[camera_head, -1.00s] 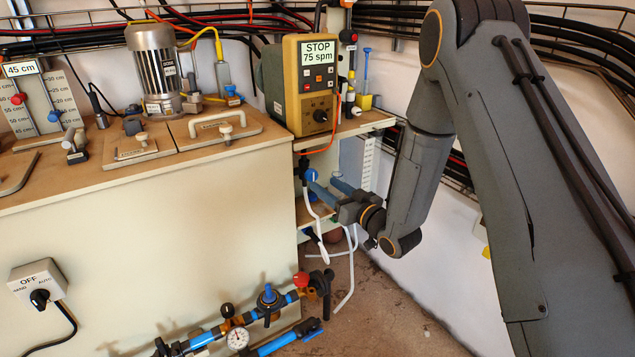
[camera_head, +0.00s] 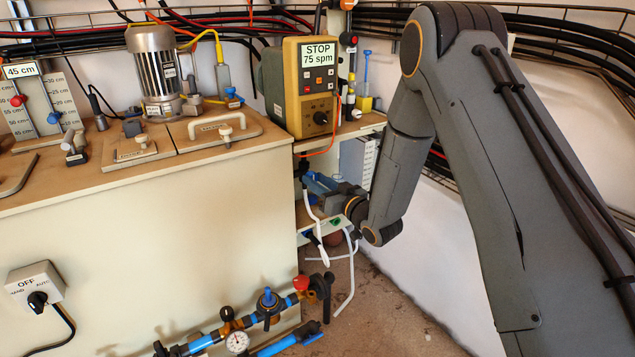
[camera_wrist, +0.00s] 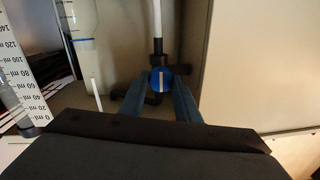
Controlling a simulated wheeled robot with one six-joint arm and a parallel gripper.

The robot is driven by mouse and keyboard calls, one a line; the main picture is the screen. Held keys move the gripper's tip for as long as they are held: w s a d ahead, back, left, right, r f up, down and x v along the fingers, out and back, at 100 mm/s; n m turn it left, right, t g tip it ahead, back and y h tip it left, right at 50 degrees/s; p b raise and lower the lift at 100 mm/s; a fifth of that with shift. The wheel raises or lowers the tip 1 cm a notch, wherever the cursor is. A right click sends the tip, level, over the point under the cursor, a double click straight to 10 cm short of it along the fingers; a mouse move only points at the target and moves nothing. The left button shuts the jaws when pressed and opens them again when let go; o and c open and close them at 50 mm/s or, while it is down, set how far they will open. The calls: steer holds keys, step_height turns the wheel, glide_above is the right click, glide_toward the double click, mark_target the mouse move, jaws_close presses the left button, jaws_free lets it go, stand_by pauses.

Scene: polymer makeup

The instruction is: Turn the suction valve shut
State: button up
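The suction valve appears to be the round blue knob (camera_wrist: 161,80) with a pale, near-vertical stripe, in the middle of the wrist view. It sits on dark pipework below a white tube. My gripper (camera_wrist: 163,78) is open, with one blue finger on each side of the knob. The gap is only a little wider than the knob, and I cannot tell whether either finger touches it. In the head view my gripper (camera_head: 312,181) reaches into the shelf space under the yellow pump controller (camera_head: 309,85) and hides the knob.
A graduated cylinder (camera_wrist: 86,60) and a measuring scale (camera_wrist: 20,80) stand left of the knob in the wrist view. A pale cabinet wall (camera_wrist: 235,65) is close on the right. White hoses (camera_head: 345,280) hang below my gripper. Blue pipework (camera_head: 260,315) runs low in front.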

steer(key=shift+m, duration=0.4)
steer(key=shift+f+m+t+h+p, duration=0.25)
steer(key=shift+m+p, duration=0.55)
steer(key=shift+m, duration=2.25)
steer(key=shift+r+m+t+p, duration=0.15)
steer(key=shift+m+t+p, duration=0.4)
steer(key=shift+m, duration=2.45)
steer(key=shift+f+m+t+h+p, duration=0.15)
steer(key=shift+m+p, duration=0.85)
steer(key=shift+m, duration=2.05)
steer(key=shift+r, duration=0.1)
steer(key=o, duration=1)
steer(key=shift+o, duration=0.2)
steer(key=shift+s, duration=0.1)
